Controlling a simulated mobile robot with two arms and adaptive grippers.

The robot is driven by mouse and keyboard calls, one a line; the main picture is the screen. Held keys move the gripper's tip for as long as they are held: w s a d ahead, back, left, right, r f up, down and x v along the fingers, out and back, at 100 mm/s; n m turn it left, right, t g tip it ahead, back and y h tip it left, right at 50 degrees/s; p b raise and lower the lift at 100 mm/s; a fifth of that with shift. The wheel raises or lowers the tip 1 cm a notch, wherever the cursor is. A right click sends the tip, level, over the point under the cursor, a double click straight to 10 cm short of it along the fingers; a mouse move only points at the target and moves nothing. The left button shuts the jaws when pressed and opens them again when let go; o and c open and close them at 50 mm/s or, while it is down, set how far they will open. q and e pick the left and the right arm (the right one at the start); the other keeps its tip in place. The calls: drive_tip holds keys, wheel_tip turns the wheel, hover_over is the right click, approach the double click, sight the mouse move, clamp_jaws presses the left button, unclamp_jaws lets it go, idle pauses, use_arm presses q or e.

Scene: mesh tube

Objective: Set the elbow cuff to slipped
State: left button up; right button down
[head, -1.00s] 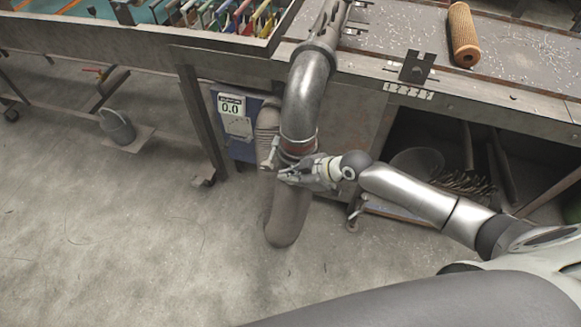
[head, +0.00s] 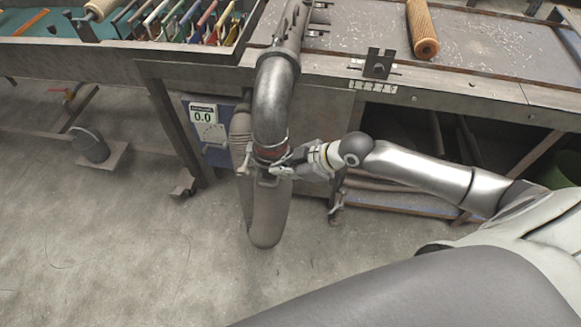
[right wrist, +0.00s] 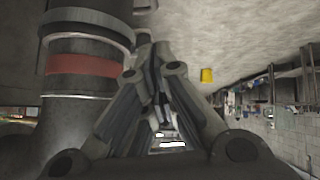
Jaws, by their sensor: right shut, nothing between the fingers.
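The metal elbow pipe (head: 272,100) drops from the bench edge to a cuff (head: 270,154) with clamp rings. A red band (right wrist: 80,65) shows between grey rings in the right wrist view. Below the cuff a grey hose (head: 268,218) hangs toward the floor. My right gripper (head: 272,172) is shut and empty, its fingertips at the lower side of the cuff. In the right wrist view its fingers (right wrist: 152,70) converge just right of the pipe; I cannot tell if they touch it. A small lever by the cuff is partly hidden. My left gripper is out of view.
A gauge panel (head: 207,125) reading 0.0 stands behind the hose on the left. The bench (head: 450,85) runs across the top, with an orange roller (head: 422,30) on it. The concrete floor in front is open.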

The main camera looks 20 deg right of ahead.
drive_tip(key=shift+v, duration=1.45)
drive_tip(key=s+d+f+m+h, duration=0.1)
drive_tip(key=d+f+m+h, duration=0.3)
drive_tip(key=f, duration=0.8)
drive_tip(key=d+f+m+h, duration=0.1)
drive_tip(key=d+f+m, duration=0.2)
drive_tip(key=d+f, duration=0.65)
drive_tip(key=s+a+f+m+g+h, duration=0.2)
drive_tip(key=s+a+f, duration=0.1)
drive_tip(key=s+f, duration=1.55)
drive_tip(key=s+a+f+g, duration=0.1)
drive_tip(key=s+a+f, duration=0.2)
drive_tip(key=s, duration=0.6)
drive_tip(key=s+a+f+g, duration=0.2)
drive_tip(key=s+a+f, duration=0.1)
drive_tip(key=s, duration=0.7)
drive_tip(key=shift+a+m, duration=0.2)
drive_tip(key=shift+m, duration=0.1)
